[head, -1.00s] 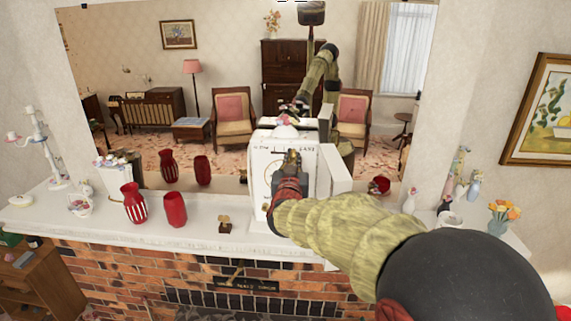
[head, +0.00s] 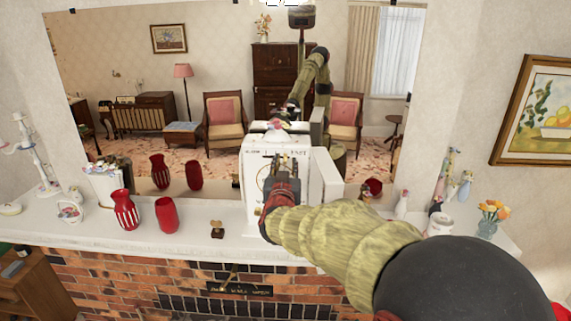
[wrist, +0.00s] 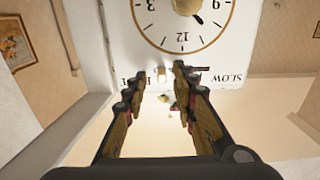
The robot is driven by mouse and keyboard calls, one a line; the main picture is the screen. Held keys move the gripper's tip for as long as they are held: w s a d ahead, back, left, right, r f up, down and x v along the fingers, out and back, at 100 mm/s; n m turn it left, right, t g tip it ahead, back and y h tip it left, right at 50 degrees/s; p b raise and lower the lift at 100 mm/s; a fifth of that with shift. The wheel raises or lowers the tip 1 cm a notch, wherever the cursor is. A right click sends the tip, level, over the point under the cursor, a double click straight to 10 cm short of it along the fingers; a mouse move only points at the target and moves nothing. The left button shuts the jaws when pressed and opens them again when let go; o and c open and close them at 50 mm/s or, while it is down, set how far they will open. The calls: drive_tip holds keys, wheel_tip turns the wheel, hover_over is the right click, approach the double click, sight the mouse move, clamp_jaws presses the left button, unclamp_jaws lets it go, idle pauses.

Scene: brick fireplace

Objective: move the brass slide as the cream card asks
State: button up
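A white clock case (head: 310,182) stands on the mantel, with a round dial (wrist: 180,28) that appears upside down in the wrist view. SLOW is printed at one end of a dark slot (wrist: 196,69); the lettering at the other end is partly hidden. A small brass-coloured piece, apparently the brass slide (wrist: 161,77), shows around the middle, between my fingertips in the picture. My gripper (head: 278,160) is open in front of the case; the wrist view shows its fingers (wrist: 161,73) apart. Contact cannot be told. I cannot make out a cream card.
Two red vases (head: 126,210) (head: 167,216) and a small dark stand with a brass-coloured top (head: 217,230) are left of the clock. A white jar (head: 439,224) and flowers (head: 493,212) are at the right. A large mirror (head: 230,70) rises behind the mantel (head: 90,234).

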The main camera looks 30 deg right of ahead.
drive_tip(key=v, duration=1.1)
drive_tip(key=shift+s+a, duration=0.1)
drive_tip(key=shift+a, duration=0.05)
drive_tip(key=s+a+f+n+g+y+b, duration=0.1)
drive_tip(key=s+a+f+n+g+y, duration=0.1)
drive_tip(key=a+f+y, duration=0.45)
drive_tip(key=s+a+f+n+g+y+b, duration=0.15)
drive_tip(key=a+f+y, duration=0.25)
drive_tip(key=a+f, duration=0.5)
drive_tip(key=s+f+n+g+b, duration=0.1)
drive_tip(key=s+f+g+b, duration=0.2)
drive_tip(key=s+f+b, duration=0.5)
drive_tip(key=s+f+n+g+b, duration=0.2)
drive_tip(key=s+f+b, duration=0.7)
drive_tip(key=s, duration=0.5)
drive_tip(key=shift+s+f+g+b, duration=0.25)
drive_tip(key=shift+s+g+b, duration=0.15)
drive_tip(key=shift+g+b, duration=0.1)
